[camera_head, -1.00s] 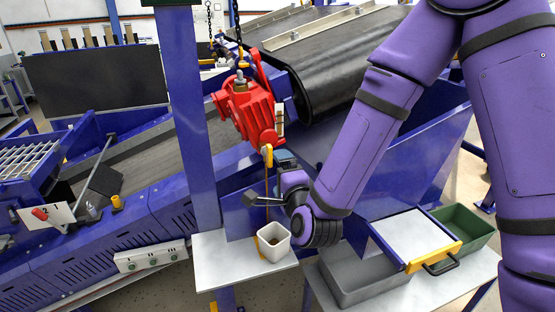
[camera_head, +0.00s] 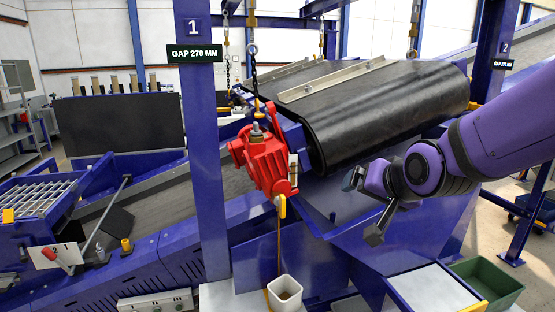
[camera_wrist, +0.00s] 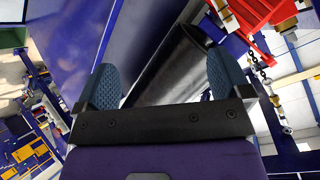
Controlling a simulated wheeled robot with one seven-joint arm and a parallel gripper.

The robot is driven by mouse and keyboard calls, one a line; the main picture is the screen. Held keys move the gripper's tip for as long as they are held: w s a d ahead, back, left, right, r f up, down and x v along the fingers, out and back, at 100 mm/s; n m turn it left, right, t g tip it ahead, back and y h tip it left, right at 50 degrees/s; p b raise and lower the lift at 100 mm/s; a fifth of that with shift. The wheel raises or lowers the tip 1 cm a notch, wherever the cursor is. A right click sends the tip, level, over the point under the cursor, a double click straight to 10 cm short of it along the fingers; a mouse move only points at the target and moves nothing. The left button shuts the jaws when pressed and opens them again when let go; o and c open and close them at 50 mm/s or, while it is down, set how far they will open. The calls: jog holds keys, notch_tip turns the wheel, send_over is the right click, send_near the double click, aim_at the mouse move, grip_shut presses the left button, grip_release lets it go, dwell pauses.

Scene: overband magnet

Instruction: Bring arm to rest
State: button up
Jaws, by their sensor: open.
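My purple arm (camera_head: 505,125) reaches in from the right in the head view. My gripper (camera_head: 362,208) hangs in the air in front of the black belt drum (camera_head: 385,115), to the right of the red motor unit (camera_head: 265,163). In the wrist view, the two blue textured fingers of my gripper (camera_wrist: 161,88) stand wide apart. Nothing is between them but the view of the drum (camera_wrist: 172,65) behind. The gripper is open and empty and touches nothing that I can see.
A white cup (camera_head: 285,294) stands on the pale shelf below the motor. A green bin (camera_head: 497,284) and a white-topped panel (camera_head: 432,290) are at the lower right. Blue posts (camera_head: 203,130) stand left and right. A chain (camera_head: 254,75) hangs above the motor.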

jog(key=s+d+r+n+g+h, duration=0.1)
jog(key=s+d+r+g, duration=0.1)
jog(key=s+d, duration=0.4)
jog(key=s+d+r+n+g+h, duration=0.1)
jog(key=s+d, duration=0.5)
jog(key=s, duration=0.7)
notch_tip(320, 180, up, 3)
jog(key=shift+s+f+n+g, duration=0.15)
jog(key=shift+s+n+g, duration=0.2)
jog(key=shift+n+g, duration=0.55)
